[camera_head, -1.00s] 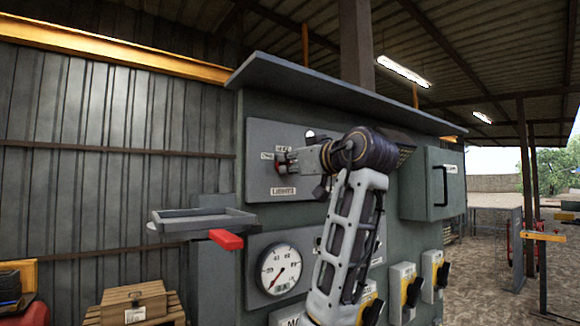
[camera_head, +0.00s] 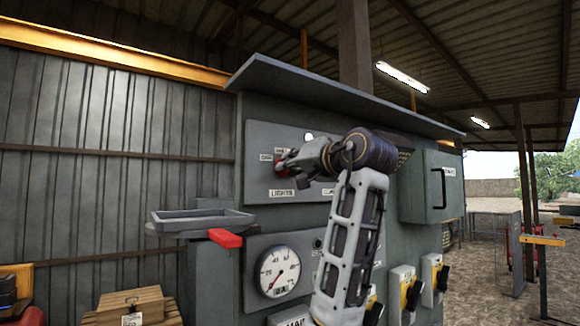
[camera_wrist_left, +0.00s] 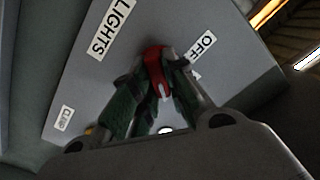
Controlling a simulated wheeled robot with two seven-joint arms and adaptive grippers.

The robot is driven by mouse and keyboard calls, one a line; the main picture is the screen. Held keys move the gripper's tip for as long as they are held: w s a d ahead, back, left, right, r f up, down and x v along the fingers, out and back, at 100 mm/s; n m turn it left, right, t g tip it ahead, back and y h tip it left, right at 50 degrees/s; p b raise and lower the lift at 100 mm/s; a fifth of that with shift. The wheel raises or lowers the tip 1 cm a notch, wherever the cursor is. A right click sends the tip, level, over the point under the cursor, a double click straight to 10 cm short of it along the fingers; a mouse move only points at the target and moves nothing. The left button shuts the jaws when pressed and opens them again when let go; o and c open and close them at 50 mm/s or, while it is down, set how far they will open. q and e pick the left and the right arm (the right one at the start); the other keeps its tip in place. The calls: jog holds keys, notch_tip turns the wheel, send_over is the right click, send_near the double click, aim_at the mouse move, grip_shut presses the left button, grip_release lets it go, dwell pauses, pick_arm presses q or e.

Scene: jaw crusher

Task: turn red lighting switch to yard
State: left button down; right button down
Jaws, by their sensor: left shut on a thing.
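The red lighting switch (camera_head: 281,164) sits on a grey plate (camera_head: 262,133) on the front of the cabinet, above a LIGHTS label (camera_head: 282,195). Small labels stand to its left and above it; the upper one is partly covered. My left gripper (camera_head: 287,162) reaches in from the right and is shut on the switch. In the left wrist view the red handle (camera_wrist_left: 155,59) lies between the two fingers (camera_wrist_left: 156,88), with the OFF label (camera_wrist_left: 203,44) to its right. The switch's exact pointing direction is hard to tell. My right gripper is not in view.
A grey box with a black handle (camera_head: 440,187) is at right. A tray (camera_head: 200,221) and a red handle (camera_head: 226,238) stick out at left. A wooden crate (camera_head: 131,306) stands lower left.

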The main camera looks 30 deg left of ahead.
pick_arm(q)
jog(key=shift+w+m, duration=0.1)
jog(key=shift+m, duration=2.4)
jog(key=shift+f, duration=0.1)
jog(key=c, duration=1.4)
grip_release()
jog(key=shift+d, duration=0.1)
jog(key=shift+c, duration=0.2)
jog(key=v, duration=1.2)
jog(key=shift+w, duration=0.1)
